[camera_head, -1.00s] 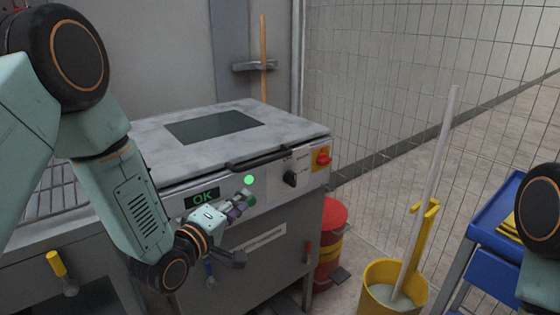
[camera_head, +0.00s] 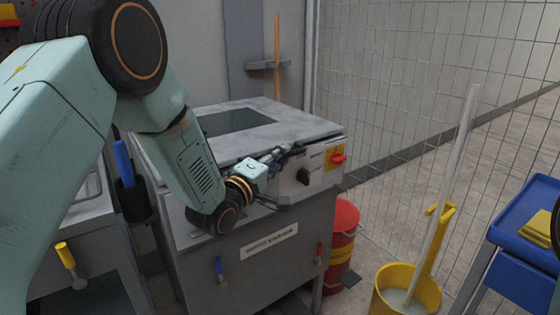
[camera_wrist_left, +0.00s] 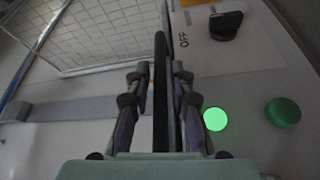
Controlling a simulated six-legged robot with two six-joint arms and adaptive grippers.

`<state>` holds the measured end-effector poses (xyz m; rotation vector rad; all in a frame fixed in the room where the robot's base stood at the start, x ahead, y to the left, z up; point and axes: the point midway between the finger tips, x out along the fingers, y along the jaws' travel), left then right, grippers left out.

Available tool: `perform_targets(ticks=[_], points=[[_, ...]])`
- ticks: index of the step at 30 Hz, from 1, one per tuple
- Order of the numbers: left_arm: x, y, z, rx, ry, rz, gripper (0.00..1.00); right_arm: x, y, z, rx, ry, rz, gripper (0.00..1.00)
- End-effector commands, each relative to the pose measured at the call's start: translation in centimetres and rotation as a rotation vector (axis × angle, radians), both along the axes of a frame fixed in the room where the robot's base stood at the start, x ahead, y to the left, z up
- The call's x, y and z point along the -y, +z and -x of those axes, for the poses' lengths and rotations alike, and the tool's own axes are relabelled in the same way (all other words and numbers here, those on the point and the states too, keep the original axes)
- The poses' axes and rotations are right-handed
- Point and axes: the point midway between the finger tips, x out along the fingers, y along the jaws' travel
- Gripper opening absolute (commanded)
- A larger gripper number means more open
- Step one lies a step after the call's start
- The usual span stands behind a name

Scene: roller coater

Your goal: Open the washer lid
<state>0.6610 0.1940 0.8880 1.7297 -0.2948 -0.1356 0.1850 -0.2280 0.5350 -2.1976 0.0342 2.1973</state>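The washer lid (camera_head: 290,123) is a grey, marbled slab with a dark window (camera_head: 232,122). It lies flat and closed on the washer body (camera_head: 250,258). A black bar handle runs along its front edge; it crosses the left wrist view (camera_wrist_left: 161,115) from top to bottom. My left gripper (camera_head: 283,153) is at this handle, partly covering it in the head view. In the left wrist view its two fingers (camera_wrist_left: 160,78) stand close on either side of the bar. Whether they press on it is not clear. My right gripper is not in view.
A black knob (camera_head: 303,176), a red switch (camera_head: 338,158) and a lit green light (camera_wrist_left: 215,119) are on the front panel. A red bin (camera_head: 343,225) and a yellow mop bucket (camera_head: 385,300) stand to the right. A blue cart (camera_head: 525,225) is farther right.

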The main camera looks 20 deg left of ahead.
Motion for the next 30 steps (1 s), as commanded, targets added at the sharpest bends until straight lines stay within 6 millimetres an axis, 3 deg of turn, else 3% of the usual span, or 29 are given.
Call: perform_targets(ticks=[8, 17, 30], points=[[0.05, 0.03, -0.33, 0.0, -0.001, 0.0, 0.22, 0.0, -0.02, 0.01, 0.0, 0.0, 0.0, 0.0], [0.04, 0.04, -0.3, 0.0, -0.001, 0.0, 0.0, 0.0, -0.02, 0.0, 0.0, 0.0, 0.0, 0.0], [-0.01, 0.04, -0.29, 0.0, 0.001, 0.0, 0.0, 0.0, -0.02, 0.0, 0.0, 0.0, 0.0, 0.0]])
